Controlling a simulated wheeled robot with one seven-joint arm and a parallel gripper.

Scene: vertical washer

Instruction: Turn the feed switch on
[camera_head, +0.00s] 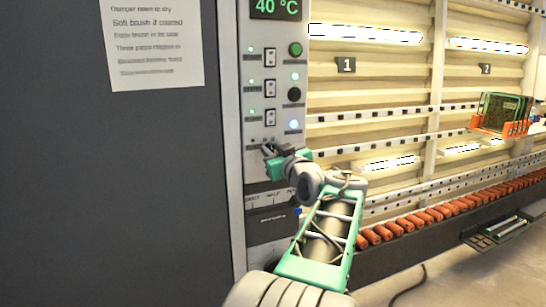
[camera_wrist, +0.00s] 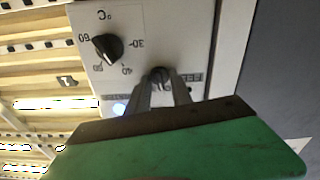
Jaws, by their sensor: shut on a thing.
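The feed switch (camera_wrist: 159,73) is a small dark round knob on the light grey control panel (camera_wrist: 140,45). A label (camera_wrist: 190,77) beside it appears to read FEED, upside down in the wrist view. My gripper (camera_wrist: 162,84) is shut on the knob, one finger on each side, and partly hides it. In the head view my gripper (camera_head: 268,148) is at the lower part of the panel, and I cannot make out the knob there. How far the knob is turned is hard to tell.
A black temperature dial (camera_wrist: 107,48) sits close to the knob. Rocker switches (camera_head: 270,87), round buttons (camera_head: 294,94) and a 40 °C display (camera_head: 276,8) are above my gripper. A dark wall (camera_head: 110,190) stands left. A rack with a circuit board (camera_head: 503,112) is right.

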